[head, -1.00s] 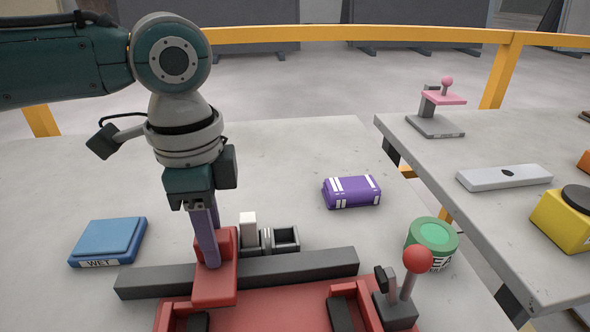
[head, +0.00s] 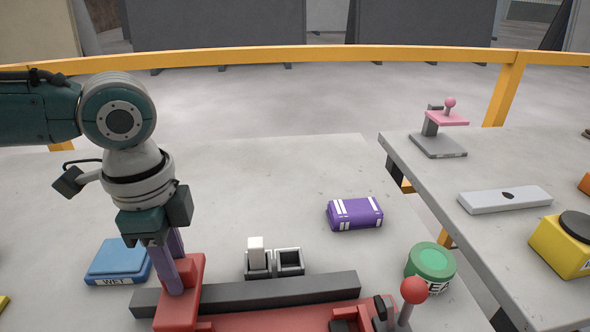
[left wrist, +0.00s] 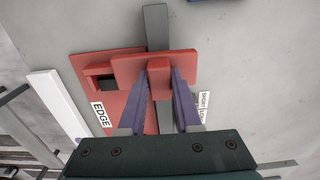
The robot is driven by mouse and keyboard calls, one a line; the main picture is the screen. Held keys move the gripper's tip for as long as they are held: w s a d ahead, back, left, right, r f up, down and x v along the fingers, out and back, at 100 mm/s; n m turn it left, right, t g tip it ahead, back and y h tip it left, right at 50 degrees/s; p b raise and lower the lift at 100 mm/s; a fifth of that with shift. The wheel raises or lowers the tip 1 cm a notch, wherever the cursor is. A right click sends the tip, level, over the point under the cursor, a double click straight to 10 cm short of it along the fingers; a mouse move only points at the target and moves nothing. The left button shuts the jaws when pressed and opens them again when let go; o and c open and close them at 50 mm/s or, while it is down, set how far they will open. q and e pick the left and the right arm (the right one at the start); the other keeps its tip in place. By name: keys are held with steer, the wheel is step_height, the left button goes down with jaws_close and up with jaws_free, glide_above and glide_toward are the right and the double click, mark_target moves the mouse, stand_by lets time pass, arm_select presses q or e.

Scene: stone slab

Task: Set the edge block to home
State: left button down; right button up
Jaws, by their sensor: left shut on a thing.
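The edge block is a red sliding block (head: 182,308) with a raised tab, seated across a dark grey rail (head: 290,292) near the rail's left end. My left gripper (head: 172,280) points down and is shut on the block's tab. In the left wrist view, the purple-grey fingers (left wrist: 160,82) flank the red tab, with the block's wide red plate (left wrist: 124,70) across the rail (left wrist: 155,27). A red base (head: 262,321) lies in front of the rail. In the left wrist view, an EDGE label (left wrist: 101,114) shows beside the block. My right gripper is out of view.
Small dark cups (head: 289,262), one with a white piece (head: 256,250), sit behind the rail. A purple packet (head: 355,213), a green can (head: 431,266) and a red-knobbed lever (head: 414,290) are to the right.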

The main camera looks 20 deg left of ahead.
arm_select(q)
steer(key=s+a, duration=0.1)
steer(key=a, duration=0.1)
steer(key=shift+s+a+p, duration=0.3)
steer(key=shift+s+a, duration=0.1)
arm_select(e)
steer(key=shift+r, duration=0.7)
arm_select(q)
steer(key=c, duration=0.6)
jaws_free()
step_height(320, 180, up, 10)
steer(key=p, duration=0.1)
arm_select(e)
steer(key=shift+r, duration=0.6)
arm_select(q)
steer(key=shift+d, duration=0.1)
